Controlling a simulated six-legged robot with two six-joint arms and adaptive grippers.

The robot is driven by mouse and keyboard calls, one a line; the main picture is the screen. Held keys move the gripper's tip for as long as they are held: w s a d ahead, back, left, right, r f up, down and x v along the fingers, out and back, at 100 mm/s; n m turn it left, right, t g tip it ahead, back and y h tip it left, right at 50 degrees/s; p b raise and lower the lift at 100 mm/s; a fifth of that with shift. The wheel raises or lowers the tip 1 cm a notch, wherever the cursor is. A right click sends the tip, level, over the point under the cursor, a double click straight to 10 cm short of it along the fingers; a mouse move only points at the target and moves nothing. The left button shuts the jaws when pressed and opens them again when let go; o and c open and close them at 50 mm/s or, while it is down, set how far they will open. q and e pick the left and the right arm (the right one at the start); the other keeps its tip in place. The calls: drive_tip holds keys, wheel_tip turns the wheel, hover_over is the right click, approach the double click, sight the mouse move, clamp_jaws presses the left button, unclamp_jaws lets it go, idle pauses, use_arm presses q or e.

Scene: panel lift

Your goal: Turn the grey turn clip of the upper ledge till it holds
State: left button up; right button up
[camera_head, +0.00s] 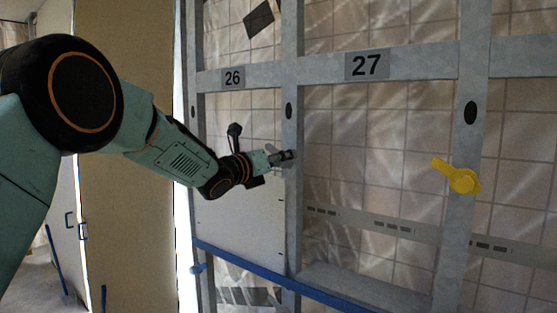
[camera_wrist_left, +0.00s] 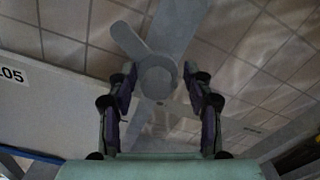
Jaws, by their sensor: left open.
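The grey turn clip (camera_wrist_left: 157,76) shows in the left wrist view as a round hub with a flat lever pointing up and left, set on a grey upright post (camera_wrist_left: 177,25). My left gripper (camera_wrist_left: 160,82) is open, with one finger on each side of the hub; I cannot tell whether they touch it. In the head view my left gripper (camera_head: 282,157) is at the post between bays 26 and 27 and covers most of the clip. A pale panel (camera_head: 240,218) fills the lower part of bay 26. My right gripper is not in view.
A yellow turn clip (camera_head: 462,179) is on the right-hand post. A blue rail (camera_head: 250,264) runs along below the pale panel. A grey crossbar (camera_head: 430,64) carries the labels 26 and 27. Bay 27 is open in front of a tiled wall (camera_head: 380,150).

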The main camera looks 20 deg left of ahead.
use_arm(q)
drive_tip(key=shift+s+a, duration=0.1)
drive_tip(key=shift+a, duration=0.3)
drive_tip(key=c, duration=0.4)
drive_tip(key=shift+d+r, duration=0.1)
drive_tip(key=c, duration=0.6)
drive_tip(key=shift+r+n, duration=0.3)
drive_tip(key=shift+n, duration=0.5)
clamp_jaws()
drive_tip(key=o, duration=0.7)
unclamp_jaws()
drive_tip(key=o, duration=0.3)
drive_tip(key=shift+d+f, duration=0.1)
drive_tip(key=shift+f, duration=0.05)
drive_tip(key=shift+s+f, duration=0.1)
